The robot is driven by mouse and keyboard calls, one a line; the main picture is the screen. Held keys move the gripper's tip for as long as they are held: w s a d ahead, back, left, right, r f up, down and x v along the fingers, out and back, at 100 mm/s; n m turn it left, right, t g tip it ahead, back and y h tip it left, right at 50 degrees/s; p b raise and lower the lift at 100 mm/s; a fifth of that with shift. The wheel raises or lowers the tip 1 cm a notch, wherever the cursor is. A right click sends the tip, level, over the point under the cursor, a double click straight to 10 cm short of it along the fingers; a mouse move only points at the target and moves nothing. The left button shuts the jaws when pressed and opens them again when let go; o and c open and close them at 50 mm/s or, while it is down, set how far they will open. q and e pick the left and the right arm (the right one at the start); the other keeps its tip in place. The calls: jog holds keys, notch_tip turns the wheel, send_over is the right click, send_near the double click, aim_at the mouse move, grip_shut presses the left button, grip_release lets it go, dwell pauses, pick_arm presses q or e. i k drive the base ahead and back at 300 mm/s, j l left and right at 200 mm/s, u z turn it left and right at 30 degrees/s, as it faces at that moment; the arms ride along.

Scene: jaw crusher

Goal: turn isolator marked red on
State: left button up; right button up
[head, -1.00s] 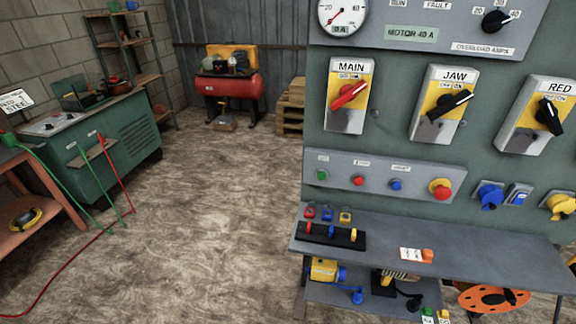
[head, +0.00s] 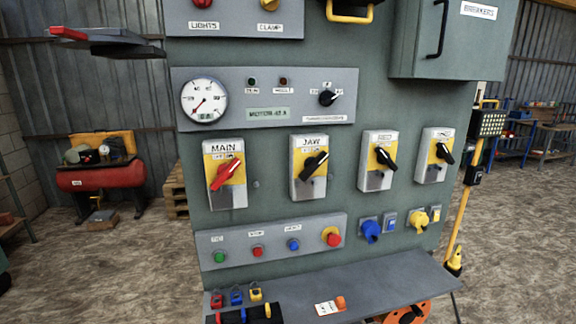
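The isolator marked RED (head: 376,178) is a grey box with a yellow plate on the green panel, right of the middle in the head view. Its black handle (head: 386,157) slants from upper left to lower right, its top end toward the left side of the small off/on label. The MAIN isolator (head: 226,196) with a red handle and the JAW isolator (head: 309,188) with a black handle sit to its left, their handles slanting up to the right. A fourth isolator (head: 431,172), label too small to read, sits to its right. Neither gripper is in view.
Below are a button strip (head: 275,258), blue (head: 370,231) and yellow (head: 418,219) sockets, and a grey shelf (head: 400,275) jutting out. A breaker cabinet (head: 455,40) protrudes at upper right. A yellow lamp stand (head: 459,215) stands right of the panel. Floor is open at left.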

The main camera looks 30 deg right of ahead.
aim_at(383, 157)
jog(key=z, duration=1.6)
